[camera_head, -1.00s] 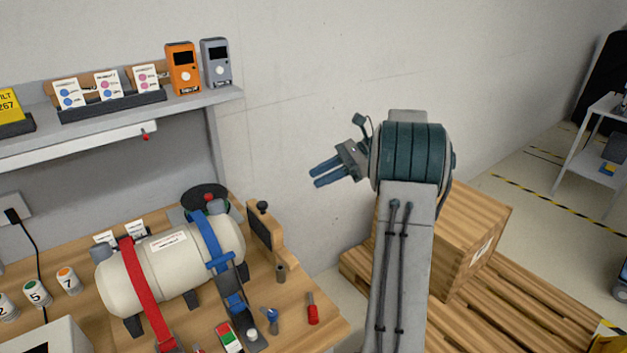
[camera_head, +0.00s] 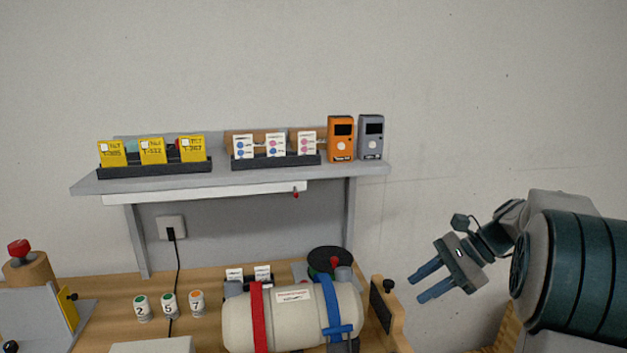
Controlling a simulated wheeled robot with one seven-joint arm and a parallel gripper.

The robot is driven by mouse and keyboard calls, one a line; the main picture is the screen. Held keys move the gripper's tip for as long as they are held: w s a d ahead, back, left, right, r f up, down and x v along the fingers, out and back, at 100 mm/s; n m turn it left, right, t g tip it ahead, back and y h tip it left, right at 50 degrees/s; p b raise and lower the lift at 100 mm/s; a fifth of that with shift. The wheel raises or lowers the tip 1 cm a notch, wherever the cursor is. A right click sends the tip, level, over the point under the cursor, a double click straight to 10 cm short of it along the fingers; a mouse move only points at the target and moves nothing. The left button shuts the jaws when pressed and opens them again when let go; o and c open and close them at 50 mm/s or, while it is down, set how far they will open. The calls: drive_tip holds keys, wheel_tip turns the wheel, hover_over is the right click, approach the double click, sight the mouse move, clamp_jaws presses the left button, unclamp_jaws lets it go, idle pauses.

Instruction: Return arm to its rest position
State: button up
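My gripper (camera_head: 424,286) is at the right of the head view, with two blue fingers pointing left and a little down. The fingers are apart with nothing between them. It hangs in the air in front of the wall, right of the bench's right end. My arm (camera_head: 575,265) is folded at the lower right, with its lower part out of view.
A bench (camera_head: 92,292) holds a cream tank (camera_head: 285,323) with red and blue straps, and several numbered canisters (camera_head: 169,305). A shelf (camera_head: 220,178) above carries card racks, an orange device (camera_head: 341,138) and a grey device (camera_head: 370,137). The wall space above my gripper is clear.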

drive_tip(key=s+a+f+n+h, duration=0.2)
drive_tip(key=s+n+h, duration=0.1)
drive_tip(key=s+n, duration=0.2)
drive_tip(key=s+a+f+n+t+h, duration=0.1)
drive_tip(key=s+a+n+h, duration=0.2)
drive_tip(key=s, duration=0.6)
drive_tip(key=s+a+f+n+t+h, duration=0.1)
drive_tip(key=s+a+f+n+h, duration=0.1)
drive_tip(key=s+n, duration=0.4)
drive_tip(key=shift+s+a+f+n+h, duration=0.3)
drive_tip(key=shift+s+n+h, duration=0.1)
drive_tip(key=shift+n+h, duration=0.4)
idle(0.5)
